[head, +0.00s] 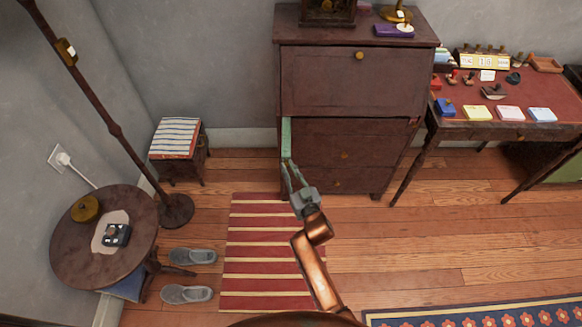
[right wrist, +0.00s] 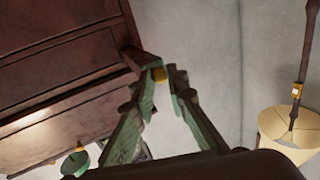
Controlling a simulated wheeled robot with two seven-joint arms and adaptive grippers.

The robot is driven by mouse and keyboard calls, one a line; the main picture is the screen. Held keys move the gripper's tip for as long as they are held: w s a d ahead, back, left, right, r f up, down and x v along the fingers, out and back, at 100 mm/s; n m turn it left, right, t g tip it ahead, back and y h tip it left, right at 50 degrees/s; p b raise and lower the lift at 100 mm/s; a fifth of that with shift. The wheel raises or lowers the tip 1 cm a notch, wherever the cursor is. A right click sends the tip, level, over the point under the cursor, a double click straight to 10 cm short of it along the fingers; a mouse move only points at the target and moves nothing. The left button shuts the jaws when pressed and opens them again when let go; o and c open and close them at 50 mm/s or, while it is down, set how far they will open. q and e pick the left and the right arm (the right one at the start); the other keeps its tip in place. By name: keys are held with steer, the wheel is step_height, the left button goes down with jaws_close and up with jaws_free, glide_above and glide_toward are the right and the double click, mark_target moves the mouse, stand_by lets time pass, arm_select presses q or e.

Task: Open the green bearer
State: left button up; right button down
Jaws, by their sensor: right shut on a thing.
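The green bearer (head: 286,138) is a narrow green bar at the left front edge of the dark brown bureau (head: 345,80), below its upper panel. It sticks out from the front toward me. My right gripper (head: 288,168) is at the bearer's near end, its arm coming up from the bottom of the head view. In the right wrist view its fingers (right wrist: 160,85) are closed around a small brass knob (right wrist: 159,74). The fingers hide much of the bearer's end there. My left gripper is not in view.
A red striped rug (head: 258,270) lies in front of the bureau. A writing table (head: 500,128) stands to the right. A striped stool (head: 176,138), a floor lamp (head: 110,125) and a round table (head: 70,258) stand to the left.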

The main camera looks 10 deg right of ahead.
steer(key=shift+d, duration=0.1)
steer(key=c, duration=1.9)
jaws_free()
steer(key=shift+s, duration=0.1)
steer(key=v, duration=1.1)
steer(key=shift+s, duration=0.4)
